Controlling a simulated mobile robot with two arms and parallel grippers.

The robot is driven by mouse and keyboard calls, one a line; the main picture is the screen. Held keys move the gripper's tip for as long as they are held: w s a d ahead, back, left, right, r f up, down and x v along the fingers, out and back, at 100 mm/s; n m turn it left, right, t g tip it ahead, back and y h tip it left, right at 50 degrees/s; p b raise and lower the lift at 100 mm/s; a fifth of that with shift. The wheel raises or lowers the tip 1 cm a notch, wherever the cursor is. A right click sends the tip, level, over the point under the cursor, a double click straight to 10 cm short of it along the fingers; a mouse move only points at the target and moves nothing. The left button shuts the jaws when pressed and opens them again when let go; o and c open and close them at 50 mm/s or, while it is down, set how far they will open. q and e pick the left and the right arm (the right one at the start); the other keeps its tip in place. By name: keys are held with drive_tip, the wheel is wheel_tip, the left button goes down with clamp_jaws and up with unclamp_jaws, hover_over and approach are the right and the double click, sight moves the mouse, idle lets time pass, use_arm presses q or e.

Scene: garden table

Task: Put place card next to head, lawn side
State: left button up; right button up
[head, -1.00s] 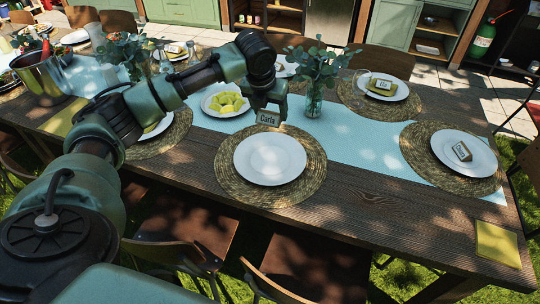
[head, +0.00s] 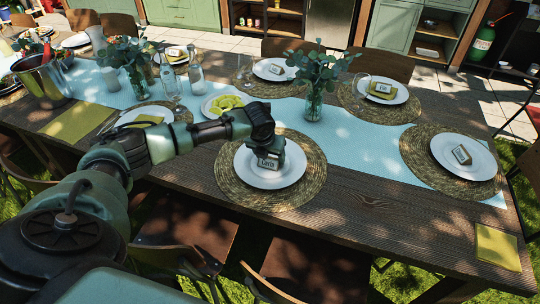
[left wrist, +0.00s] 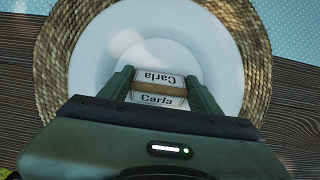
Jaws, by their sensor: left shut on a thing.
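My left gripper (head: 270,152) is shut on a place card (head: 268,162) that reads "Carla". The card is over the middle of a white plate (head: 282,182) on a round woven placemat (head: 240,195), at the near side of the table. In the left wrist view the card (left wrist: 160,98) sits between the two fingers, over the plate (left wrist: 85,60); I cannot tell whether it touches the plate. Another place card (head: 461,154) stands on the plate at the right end of the table. My right gripper is not in view.
A blue runner (head: 350,145) lies along the wooden table (head: 370,210). A yellow napkin (head: 497,247) lies at the right corner. Chairs line the near edge.

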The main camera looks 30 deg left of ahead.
use_arm(q)
drive_tip(key=o, duration=1.3)
drive_tip(key=v, duration=1.2)
